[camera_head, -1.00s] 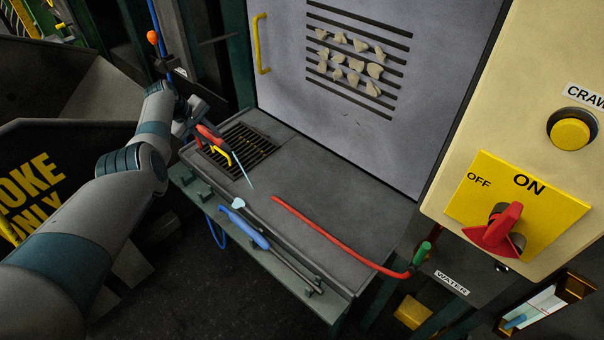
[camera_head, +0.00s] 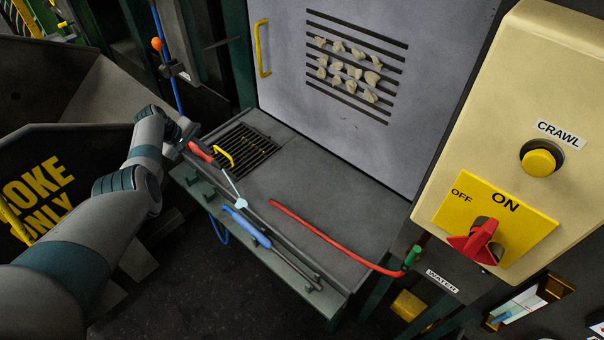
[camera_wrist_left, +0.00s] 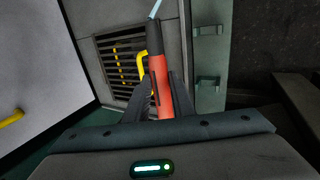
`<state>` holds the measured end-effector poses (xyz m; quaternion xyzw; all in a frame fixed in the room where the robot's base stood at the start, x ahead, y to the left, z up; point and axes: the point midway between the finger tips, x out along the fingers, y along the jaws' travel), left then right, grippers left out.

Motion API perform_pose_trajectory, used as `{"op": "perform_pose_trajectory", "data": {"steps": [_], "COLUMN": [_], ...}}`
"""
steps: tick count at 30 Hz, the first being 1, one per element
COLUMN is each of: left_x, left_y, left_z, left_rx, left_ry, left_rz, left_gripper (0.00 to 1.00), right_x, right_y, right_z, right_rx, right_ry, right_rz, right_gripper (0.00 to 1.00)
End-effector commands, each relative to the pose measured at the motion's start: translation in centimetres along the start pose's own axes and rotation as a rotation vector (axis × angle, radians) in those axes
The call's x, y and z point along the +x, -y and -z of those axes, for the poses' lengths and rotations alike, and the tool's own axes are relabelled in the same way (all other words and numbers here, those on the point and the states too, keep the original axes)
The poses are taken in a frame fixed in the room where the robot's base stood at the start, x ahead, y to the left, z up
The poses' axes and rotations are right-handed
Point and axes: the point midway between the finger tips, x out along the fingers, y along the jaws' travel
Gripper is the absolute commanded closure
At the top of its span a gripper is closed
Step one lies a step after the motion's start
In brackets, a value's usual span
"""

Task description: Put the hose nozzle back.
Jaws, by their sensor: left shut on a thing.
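My left gripper (camera_head: 186,144) is shut on the red handle (camera_head: 201,152) of a slim tool with a thin pale-blue shaft (camera_head: 230,183). I hold it over the front left of the grey bench, beside the grate; the shaft slants down to the right toward the front rack. The handle also shows between the fingers in the left wrist view (camera_wrist_left: 160,72). I cannot tell if this tool is the hose nozzle. A red hose (camera_head: 330,236) lies across the bench to a green fitting (camera_head: 413,255) near the WATER label. My right gripper is out of view.
A blue-handled tool (camera_head: 246,228) lies along the front rack (camera_head: 268,262). The grate (camera_head: 250,150) has a yellow handle. A slotted grey panel (camera_head: 340,100) stands behind the bench. A control box (camera_head: 530,90) with a red switch is at right.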

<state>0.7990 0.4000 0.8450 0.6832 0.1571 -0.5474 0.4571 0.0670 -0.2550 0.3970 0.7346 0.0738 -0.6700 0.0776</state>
Motion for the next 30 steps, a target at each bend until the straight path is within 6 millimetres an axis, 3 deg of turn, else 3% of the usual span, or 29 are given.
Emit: {"op": "perform_pose_trajectory", "data": {"steps": [30], "left_x": [-0.7], "left_y": [6.2], "left_z": [0.0], "left_rx": [0.000], "left_ry": [-0.001], "left_rz": [0.000], "left_gripper": [1.00], "right_x": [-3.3], "right_y": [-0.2], "right_z": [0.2], "right_rx": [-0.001], "right_ry": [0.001], "right_rz": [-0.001], "right_gripper": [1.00]}}
